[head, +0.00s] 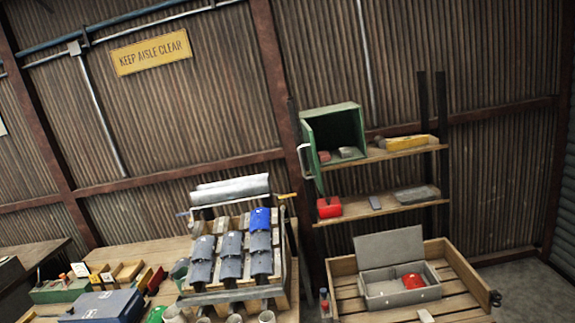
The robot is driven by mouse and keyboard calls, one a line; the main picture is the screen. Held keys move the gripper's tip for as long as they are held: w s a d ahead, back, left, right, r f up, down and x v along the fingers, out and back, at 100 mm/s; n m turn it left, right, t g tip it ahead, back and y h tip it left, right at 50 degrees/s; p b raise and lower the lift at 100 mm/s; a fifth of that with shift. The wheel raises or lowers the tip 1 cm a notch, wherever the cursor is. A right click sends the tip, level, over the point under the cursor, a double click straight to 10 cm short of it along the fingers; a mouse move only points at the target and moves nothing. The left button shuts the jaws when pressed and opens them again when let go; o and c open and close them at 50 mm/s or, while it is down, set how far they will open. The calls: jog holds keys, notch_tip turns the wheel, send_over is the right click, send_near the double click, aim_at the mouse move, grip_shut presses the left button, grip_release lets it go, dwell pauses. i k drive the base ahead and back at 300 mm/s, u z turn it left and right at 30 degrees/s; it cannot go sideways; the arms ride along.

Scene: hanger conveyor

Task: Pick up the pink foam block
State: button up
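I cannot make out a clearly pink foam block. A small dull reddish item (324,156) sits inside the green open cabinet (337,110) on the upper shelf, too small to identify. A red item (328,207) lies on the lower shelf, and another red item (413,281) lies in the open grey box (376,294). My gripper is not in view.
The upper shelf (372,158) also holds a yellow item (405,143). A wooden crate (455,262) surrounds the grey box. A rack (240,288) with dark grey pieces and one blue piece (260,218) stands left on a wooden bench (150,253). Floor shows at right.

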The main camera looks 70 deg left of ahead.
aim_at(323, 156)
jog(key=u, duration=1.8)
jog(key=i, duration=0.95)
jog(key=z, duration=0.1)
jog(key=k, duration=0.45)
jog(key=z, duration=0.3)
jog(key=i, duration=1.35)
jog(key=u, duration=0.3)
